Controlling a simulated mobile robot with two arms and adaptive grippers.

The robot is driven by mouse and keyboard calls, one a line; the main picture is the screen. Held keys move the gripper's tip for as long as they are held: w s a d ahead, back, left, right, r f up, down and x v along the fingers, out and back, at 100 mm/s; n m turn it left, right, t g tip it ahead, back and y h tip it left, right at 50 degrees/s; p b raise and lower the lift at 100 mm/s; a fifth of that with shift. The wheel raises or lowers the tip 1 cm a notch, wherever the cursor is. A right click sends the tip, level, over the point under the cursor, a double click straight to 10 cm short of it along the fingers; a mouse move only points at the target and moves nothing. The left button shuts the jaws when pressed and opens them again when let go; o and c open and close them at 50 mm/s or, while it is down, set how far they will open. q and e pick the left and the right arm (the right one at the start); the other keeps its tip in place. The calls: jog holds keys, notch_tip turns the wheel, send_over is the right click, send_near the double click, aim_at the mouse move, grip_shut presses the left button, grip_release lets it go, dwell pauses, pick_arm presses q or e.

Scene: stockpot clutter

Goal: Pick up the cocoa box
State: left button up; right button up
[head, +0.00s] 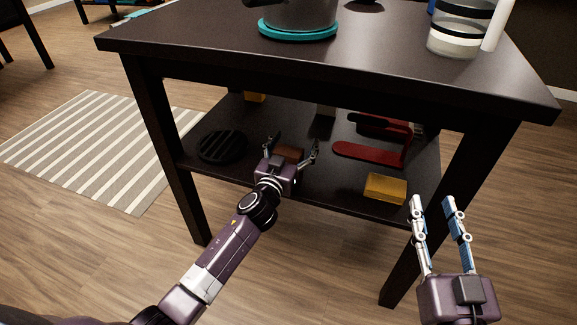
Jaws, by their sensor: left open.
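A small reddish-brown box (290,153), which looks like the cocoa box, lies on the lower shelf (318,192) of the dark table. My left gripper (294,143) reaches in over the shelf's front edge, with its fingers open and apart. The brown box shows between those fingers, and the gripper's body hides part of it. I cannot tell whether the fingers touch it. My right gripper (433,201) is open and empty, in front of the table at the right.
The tabletop (380,50) overhangs the shelf. A black round grate (221,146) lies left on the shelf; a red object (369,154) and a yellow box (385,188) lie right. A pot (300,14) on a teal trivet (298,34) and a jar (459,27) stand on top.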

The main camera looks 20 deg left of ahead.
pick_arm(q)
jog(key=shift+c, duration=0.2)
jog(key=c, duration=1.6)
jog(key=shift+c, duration=1.2)
